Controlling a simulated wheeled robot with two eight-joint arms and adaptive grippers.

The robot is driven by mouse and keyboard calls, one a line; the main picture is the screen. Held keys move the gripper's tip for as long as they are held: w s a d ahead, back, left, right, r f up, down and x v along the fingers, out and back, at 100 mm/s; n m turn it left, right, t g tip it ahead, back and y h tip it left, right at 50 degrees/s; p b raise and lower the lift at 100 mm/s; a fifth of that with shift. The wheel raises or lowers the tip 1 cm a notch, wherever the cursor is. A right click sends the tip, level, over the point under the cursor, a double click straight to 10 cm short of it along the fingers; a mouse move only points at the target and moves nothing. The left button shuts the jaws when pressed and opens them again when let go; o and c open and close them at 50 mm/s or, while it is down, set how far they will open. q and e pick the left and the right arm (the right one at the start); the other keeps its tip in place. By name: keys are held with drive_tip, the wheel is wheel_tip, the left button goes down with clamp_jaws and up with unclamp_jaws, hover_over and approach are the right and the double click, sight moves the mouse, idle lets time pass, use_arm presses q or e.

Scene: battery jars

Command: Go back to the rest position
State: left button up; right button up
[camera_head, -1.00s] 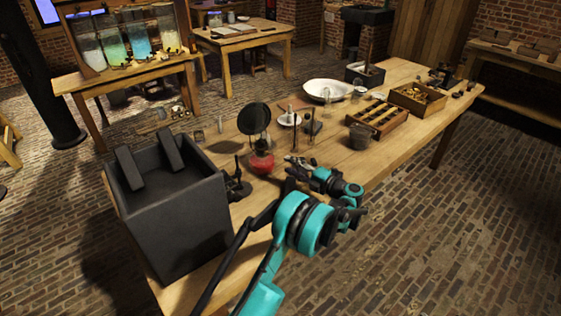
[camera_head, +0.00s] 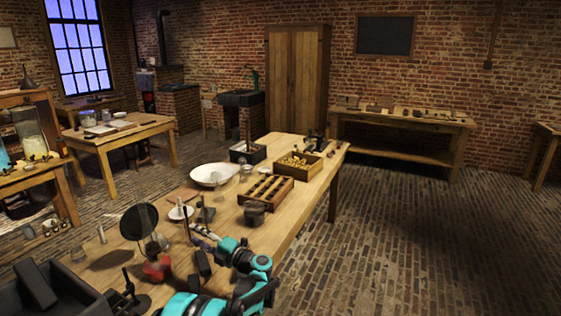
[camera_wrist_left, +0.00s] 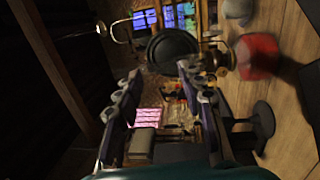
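My left gripper (camera_head: 203,236) is over the near part of the long wooden table (camera_head: 283,220), with its teal arm at the bottom of the head view. In the left wrist view the two fingers of this gripper (camera_wrist_left: 160,85) are spread apart with nothing held between them. A round black disc (camera_head: 138,222) and a red object (camera_head: 157,270) stand close to the left of the gripper; the red object also shows in the left wrist view (camera_wrist_left: 258,56). My right gripper is not in view.
A dark box (camera_head: 60,290) is at the lower left. A white basin (camera_head: 212,175), a slotted wooden tray (camera_head: 266,191) and a wooden box of small parts (camera_head: 298,165) stand farther along the table. The brick floor (camera_head: 410,240) right of the table is clear.

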use_arm(q)
drive_tip(key=s+d+r+m+t+h, duration=0.1)
drive_tip(key=d+r+m+t+h, duration=0.5)
drive_tip(key=r+m, duration=0.35)
drive_tip(key=s+d+r+m+t+h, duration=0.1)
drive_tip(key=d+r+m+t+h, duration=0.55)
drive_tip(key=r, duration=0.45)
drive_tip(key=s+d+f+m+g+h, duration=0.45)
drive_tip(key=s+m+h, duration=0.25)
drive_tip(key=s+m, duration=0.3)
drive_tip(key=s+a+f+m+g, duration=0.1)
drive_tip(key=s+f+g, duration=0.2)
drive_tip(key=s+f, duration=0.4)
drive_tip(key=s+a+f+m+g+y, duration=0.1)
drive_tip(key=s+f+m+g, duration=0.1)
drive_tip(key=s+f, duration=0.5)
drive_tip(key=s+a+f+m+g+y, duration=0.1)
drive_tip(key=s+f+g, duration=0.3)
drive_tip(key=s, duration=0.9)
wheel_tip(320, 180, down, 4)
drive_tip(key=shift+s+a+r+m, duration=0.1)
drive_tip(key=shift+s+a+m, duration=0.2)
drive_tip(key=shift+a+m, duration=0.35)
drive_tip(key=shift+d, duration=0.1)
